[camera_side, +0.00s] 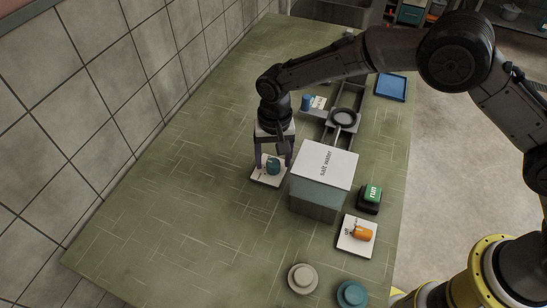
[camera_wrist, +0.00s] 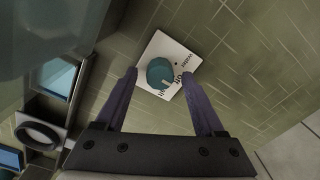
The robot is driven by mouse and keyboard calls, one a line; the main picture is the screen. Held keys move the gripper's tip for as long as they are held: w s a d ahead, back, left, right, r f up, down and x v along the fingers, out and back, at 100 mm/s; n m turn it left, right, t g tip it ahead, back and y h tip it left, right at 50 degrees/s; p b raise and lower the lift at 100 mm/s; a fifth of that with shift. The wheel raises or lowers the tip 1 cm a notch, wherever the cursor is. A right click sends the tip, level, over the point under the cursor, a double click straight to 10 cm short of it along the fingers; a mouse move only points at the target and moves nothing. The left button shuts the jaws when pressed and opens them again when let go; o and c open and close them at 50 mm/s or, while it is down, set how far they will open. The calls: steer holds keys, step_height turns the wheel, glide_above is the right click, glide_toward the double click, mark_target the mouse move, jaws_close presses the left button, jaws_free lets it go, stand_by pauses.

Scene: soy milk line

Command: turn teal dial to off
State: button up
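The teal dial (camera_side: 273,166) sits on a white label plate (camera_side: 262,177) on the green table. In the wrist view the dial (camera_wrist: 160,73) shows a pale pointer mark at its lower right, towards the "off" print on the plate (camera_wrist: 158,44). Exactly which mark it points at is too small to tell. My gripper (camera_side: 273,163) points down over the dial. In the wrist view its purple fingers (camera_wrist: 162,78) are spread, one on each side of the dial. I cannot tell whether either finger touches it.
A box labelled salt water (camera_side: 326,164) stands just right of the dial. A green run button (camera_side: 372,193), an orange dial (camera_side: 361,233), a beige knob (camera_side: 302,279) and a blue knob (camera_side: 351,294) are nearer. A blue tray (camera_side: 391,87) lies behind. The table left of the dial is clear.

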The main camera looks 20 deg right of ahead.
mark_target(275, 162)
step_height(275, 162, up, 14)
steer(key=shift+d, duration=0.15)
stand_by(0.7)
steer(key=shift+f, duration=0.1)
